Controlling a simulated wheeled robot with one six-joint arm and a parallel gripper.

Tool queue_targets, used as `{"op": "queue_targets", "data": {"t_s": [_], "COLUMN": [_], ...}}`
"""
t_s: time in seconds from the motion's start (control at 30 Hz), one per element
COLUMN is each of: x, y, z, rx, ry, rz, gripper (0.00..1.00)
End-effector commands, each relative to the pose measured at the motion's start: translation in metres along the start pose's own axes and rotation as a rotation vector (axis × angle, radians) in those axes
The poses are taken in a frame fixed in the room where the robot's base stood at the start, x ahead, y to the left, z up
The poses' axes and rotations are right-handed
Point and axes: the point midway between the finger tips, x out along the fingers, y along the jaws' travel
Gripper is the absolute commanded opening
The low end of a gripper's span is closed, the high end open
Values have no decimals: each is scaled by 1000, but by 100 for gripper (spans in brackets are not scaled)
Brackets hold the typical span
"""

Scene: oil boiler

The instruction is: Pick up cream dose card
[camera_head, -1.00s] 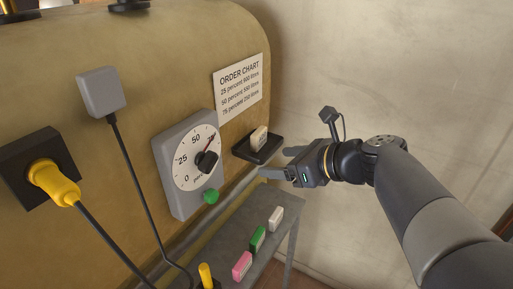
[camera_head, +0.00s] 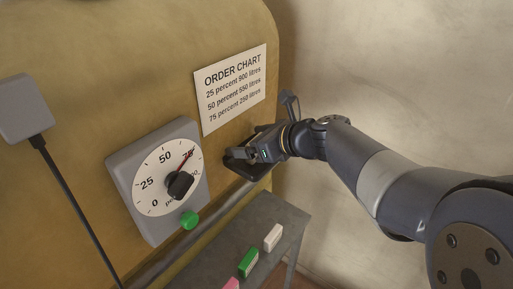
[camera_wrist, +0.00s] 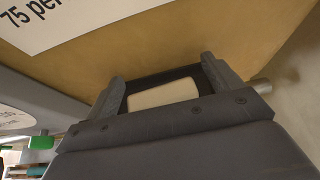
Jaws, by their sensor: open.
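The cream dose card (camera_wrist: 163,94) shows in the wrist view, lying in a black tray (camera_wrist: 152,77) on the front of the tan boiler. My gripper (camera_wrist: 163,72) is open, with one finger on each side of the card. I cannot tell whether the fingers touch it. In the head view my gripper (camera_head: 243,153) is over the black tray (camera_head: 236,165) and hides the card.
A percent dial (camera_head: 168,175) with a green knob (camera_head: 189,220) is left of the tray. The order chart (camera_head: 232,88) is above it. A grey shelf (camera_head: 272,215) below holds a white block (camera_head: 272,237), a green block (camera_head: 248,262) and a pink block (camera_head: 231,284).

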Motion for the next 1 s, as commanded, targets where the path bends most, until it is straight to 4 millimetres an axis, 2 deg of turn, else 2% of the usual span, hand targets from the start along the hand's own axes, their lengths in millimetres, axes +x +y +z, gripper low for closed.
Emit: {"op": "queue_targets", "data": {"t_s": [0.17,0.73,1.0], "x": [0,0,-1], "y": [0,0,0], "z": [0,0,1], "rx": [0,0,0], "ry": [0,0,-1], "rz": [0,0,0], "gripper": [86,40,39]}}
